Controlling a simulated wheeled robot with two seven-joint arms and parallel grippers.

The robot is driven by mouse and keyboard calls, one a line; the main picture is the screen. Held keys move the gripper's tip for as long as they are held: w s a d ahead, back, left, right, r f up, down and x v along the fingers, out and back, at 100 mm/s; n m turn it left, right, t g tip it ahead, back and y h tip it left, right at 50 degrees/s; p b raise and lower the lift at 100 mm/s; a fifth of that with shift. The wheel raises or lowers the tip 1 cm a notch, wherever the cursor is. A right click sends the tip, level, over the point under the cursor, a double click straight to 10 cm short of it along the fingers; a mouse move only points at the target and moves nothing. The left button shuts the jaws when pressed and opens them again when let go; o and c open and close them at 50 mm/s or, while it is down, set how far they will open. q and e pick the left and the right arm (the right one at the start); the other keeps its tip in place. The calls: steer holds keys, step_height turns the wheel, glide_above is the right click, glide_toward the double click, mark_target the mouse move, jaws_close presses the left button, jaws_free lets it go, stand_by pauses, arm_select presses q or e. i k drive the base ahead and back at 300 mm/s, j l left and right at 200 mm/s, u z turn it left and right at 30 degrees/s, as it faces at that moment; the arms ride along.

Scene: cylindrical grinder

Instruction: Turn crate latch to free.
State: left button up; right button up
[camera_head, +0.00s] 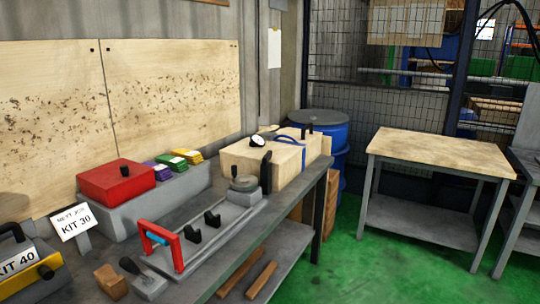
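A pale wooden crate (290,170) sits at the far end of the grey workbench, beyond the grinder fixture. A blue band or bar (290,140) crosses its top. A small dark upright piece (308,130) stands at the crate's far top edge. A dark upright handle (266,172) is in front of the crate's near side. I cannot tell which of these parts is the latch, or whether the latch is turned. Neither of my grippers is in view, and nothing of mine touches the crate.
The grey bench holds a fixture with a red-and-blue handle (160,237), a red box (116,183), a KIT 30 sign (73,221) and a wooden block (110,281). A blue barrel (322,124) stands behind the crate. Green floor (400,270) is clear before the wood-topped table (440,150).

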mark_target(266, 158)
steer(key=i+l+z, duration=0.1)
steer(key=i+l, duration=0.65)
steer(key=l, duration=0.15)
steer(key=i+l+z, duration=0.15)
steer(key=i+l, duration=0.6)
steer(key=l, duration=0.15)
